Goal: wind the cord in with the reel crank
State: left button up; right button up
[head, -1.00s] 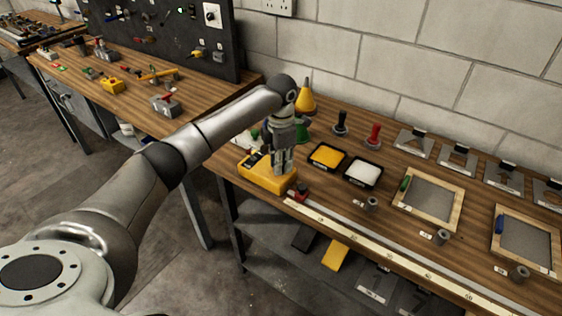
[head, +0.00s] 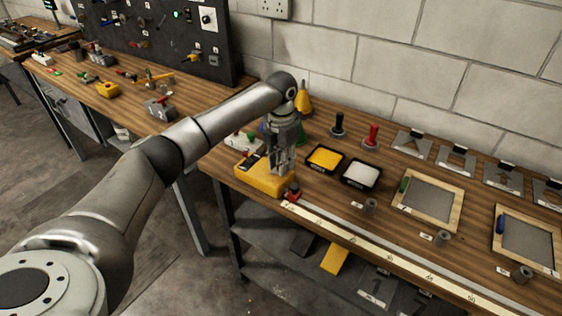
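A yellow box-like unit (head: 262,181) with a dark top part (head: 249,160) sits at the left end of the near bench; it is probably the reel housing. My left gripper (head: 281,170) points down at its right rear side, with its fingertips close to its top. The gripper hides that part, and I cannot make out a crank or a cord. The fingers look narrow, and I cannot tell whether they hold anything. A small red and dark block (head: 291,192) sits beside the yellow unit at the end of the long rail. My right gripper is not in view.
A long pale ruled rail (head: 400,252) runs along the bench front. Yellow (head: 325,148) and white (head: 361,162) paint trays stand right of the gripper, with framed screens (head: 428,173) beyond. A yellow cone (head: 304,103) and a block wall stand behind.

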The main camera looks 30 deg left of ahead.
pick_arm(q)
jog(key=shift+o, duration=1.4)
notch_tip(320, 180, up, 12)
